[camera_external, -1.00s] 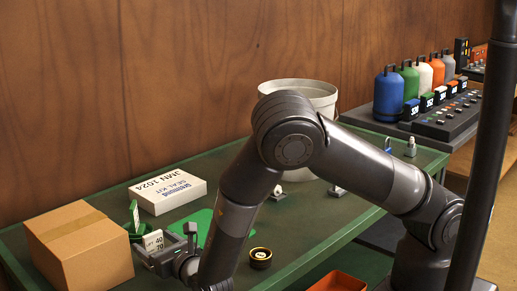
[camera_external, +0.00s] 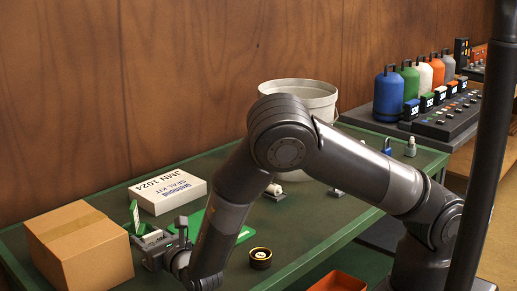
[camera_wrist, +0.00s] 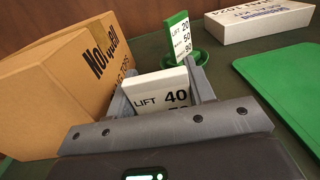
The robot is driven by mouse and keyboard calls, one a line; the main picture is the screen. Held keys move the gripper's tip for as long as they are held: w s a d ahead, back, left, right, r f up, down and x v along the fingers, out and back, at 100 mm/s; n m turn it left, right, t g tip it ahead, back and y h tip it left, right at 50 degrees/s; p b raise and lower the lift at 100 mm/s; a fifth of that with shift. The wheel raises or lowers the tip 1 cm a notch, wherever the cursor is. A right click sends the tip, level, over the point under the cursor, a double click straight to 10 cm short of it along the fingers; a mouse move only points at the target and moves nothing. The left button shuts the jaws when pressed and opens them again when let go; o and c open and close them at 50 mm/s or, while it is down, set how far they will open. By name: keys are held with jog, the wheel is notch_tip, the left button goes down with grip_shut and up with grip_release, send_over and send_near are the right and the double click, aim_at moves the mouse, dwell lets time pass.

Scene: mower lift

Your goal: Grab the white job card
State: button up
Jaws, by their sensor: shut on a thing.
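The white job card (camera_wrist: 160,93), printed "LIFT 40" with a second line partly hidden, is between the fingers of my gripper (camera_wrist: 162,88) in the wrist view. My gripper is shut on it. In the outside view, my gripper (camera_external: 165,240) is low at the table's left part, just right of the cardboard box, and the card (camera_external: 150,237) shows only as a small pale patch. A green stand (camera_wrist: 180,38) with a white card reading "LIFT 20 50 90" is just beyond the gripper. It also shows in the outside view (camera_external: 135,216).
A cardboard box (camera_external: 80,245) stands close on the gripper's left. A white seal kit box (camera_external: 168,190) lies behind. A green mat (camera_wrist: 290,85) is to the right, with a small dark round tin (camera_external: 260,258) and a white bucket (camera_external: 310,95) farther right.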

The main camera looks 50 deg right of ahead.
jog(key=shift+c, duration=0.6)
jog(key=shift+r, duration=0.15)
